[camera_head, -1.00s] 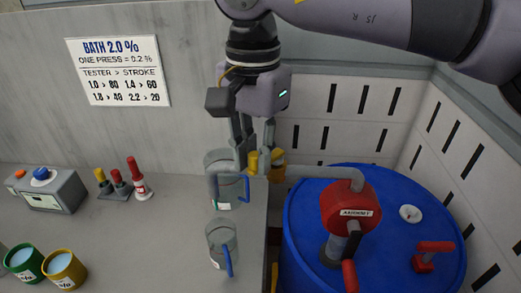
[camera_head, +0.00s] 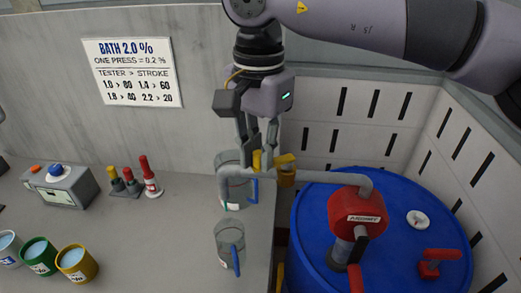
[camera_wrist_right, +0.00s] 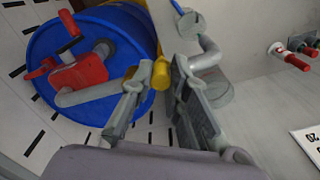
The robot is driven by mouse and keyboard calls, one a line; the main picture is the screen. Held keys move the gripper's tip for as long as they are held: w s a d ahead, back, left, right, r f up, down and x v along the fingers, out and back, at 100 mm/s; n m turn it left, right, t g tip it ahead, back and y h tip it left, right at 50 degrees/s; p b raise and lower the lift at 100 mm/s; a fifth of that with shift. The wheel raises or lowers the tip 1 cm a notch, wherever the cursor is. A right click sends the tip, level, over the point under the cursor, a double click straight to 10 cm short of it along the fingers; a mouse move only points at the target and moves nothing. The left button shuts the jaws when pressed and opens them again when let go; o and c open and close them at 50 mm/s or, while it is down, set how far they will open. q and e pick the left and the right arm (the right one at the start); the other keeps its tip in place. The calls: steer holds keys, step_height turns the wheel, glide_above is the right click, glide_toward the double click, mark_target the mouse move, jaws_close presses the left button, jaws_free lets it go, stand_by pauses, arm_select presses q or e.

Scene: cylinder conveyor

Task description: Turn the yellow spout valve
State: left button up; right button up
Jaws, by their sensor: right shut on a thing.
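The yellow spout valve (camera_head: 262,161) sits on the grey spout pipe (camera_head: 325,176), which runs left from the red pump head (camera_head: 357,212) on the blue drum (camera_head: 310,232). My right gripper (camera_head: 261,162) points down from above and is shut on the valve handle. In the right wrist view, the yellow handle (camera_wrist_right: 161,73) lies between the two fingers of this gripper (camera_wrist_right: 157,80). The spout's bent end is over a clear jug with a blue handle (camera_head: 233,193). The fingers partly hide the valve. My left gripper is not in view.
A second clear jug (camera_head: 229,243) stands nearer on the grey counter. Green (camera_head: 40,256) and yellow (camera_head: 77,264) cups, a grey tester box (camera_head: 58,186) and small coloured bottles (camera_head: 149,178) stand left. A red handle (camera_head: 440,257) is on the drum. A slotted wall stands behind.

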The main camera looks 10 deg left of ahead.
steer(key=shift+w+a+p, duration=0.2)
steer(key=shift+w+p, duration=0.25)
steer(key=shift+p, duration=0.05)
steer(key=shift+w+a+f, duration=0.1)
steer(key=shift+w+f, duration=0.1)
steer(key=shift+w, duration=0.05)
steer(key=shift+w+r+p, duration=0.1)
steer(key=shift+w+p, duration=0.4)
steer(key=shift+p, duration=0.1)
steer(key=o, duration=1)
steer(key=shift+w, duration=0.25)
steer(key=o, duration=0.9)
